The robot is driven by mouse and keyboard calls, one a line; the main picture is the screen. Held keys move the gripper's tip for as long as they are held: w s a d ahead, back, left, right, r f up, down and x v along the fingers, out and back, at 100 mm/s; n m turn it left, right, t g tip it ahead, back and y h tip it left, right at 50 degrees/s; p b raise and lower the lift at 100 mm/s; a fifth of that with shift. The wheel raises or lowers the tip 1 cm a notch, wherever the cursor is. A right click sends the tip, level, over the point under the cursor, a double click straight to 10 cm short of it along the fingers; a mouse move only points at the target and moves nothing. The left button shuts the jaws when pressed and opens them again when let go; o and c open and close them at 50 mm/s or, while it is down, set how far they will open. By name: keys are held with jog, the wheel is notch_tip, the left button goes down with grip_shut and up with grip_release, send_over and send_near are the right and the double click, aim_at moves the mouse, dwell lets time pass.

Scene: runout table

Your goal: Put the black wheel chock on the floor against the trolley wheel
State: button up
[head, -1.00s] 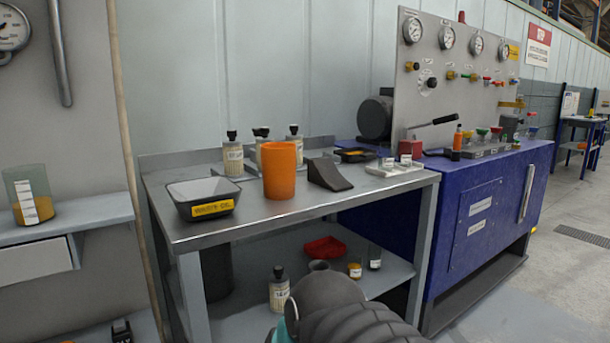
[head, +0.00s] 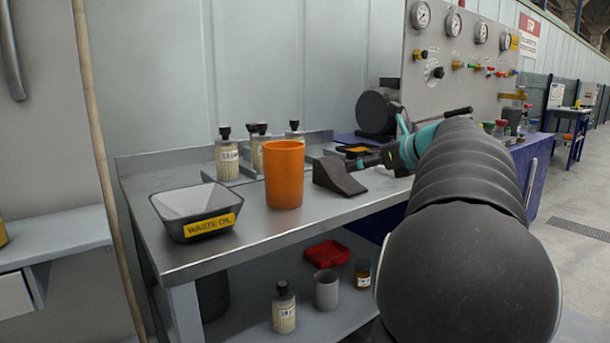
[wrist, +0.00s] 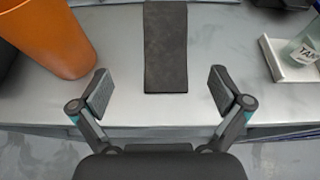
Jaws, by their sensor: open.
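The black wheel chock (head: 338,178) is a dark wedge lying on the steel table top, just right of the orange cup. In the wrist view the chock (wrist: 166,50) is a dark upright strip ahead of my gripper (wrist: 162,92), between the lines of its two fingers. The fingers are spread wide and hold nothing; the chock's near end lies about level with the fingertips. In the head view my gripper (head: 372,163) is at the chock's right side, partly hidden by my arm. The trolley and its wheel are not in view.
An orange cup (head: 284,175) stands close left of the chock and also shows in the wrist view (wrist: 52,36). A waste oil tray (head: 197,211) is further left. Several bottles stand behind. A white tray (wrist: 291,60) with a jar is to the right.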

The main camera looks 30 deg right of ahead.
aim_at(332, 162)
jog(key=shift+w+d+f, duration=0.1)
jog(key=shift+w+d, duration=0.15)
jog(key=shift+w, duration=0.1)
jog(key=x, duration=1.2)
jog(key=shift+w+d+f, duration=0.15)
jog(key=shift+w, duration=0.2)
jog(key=c, duration=1.5)
jog(key=shift+o, duration=0.2)
notch_tip(332, 162, up, 5)
jog(key=shift+f+p, duration=0.1)
jog(key=shift+p, duration=0.55)
jog(key=s+d+r, duration=0.6)
jog(key=s, duration=0.4)
jog(key=shift+p, duration=0.4)
jog(key=shift+s+r, duration=0.1)
jog(key=shift+s, duration=0.05)
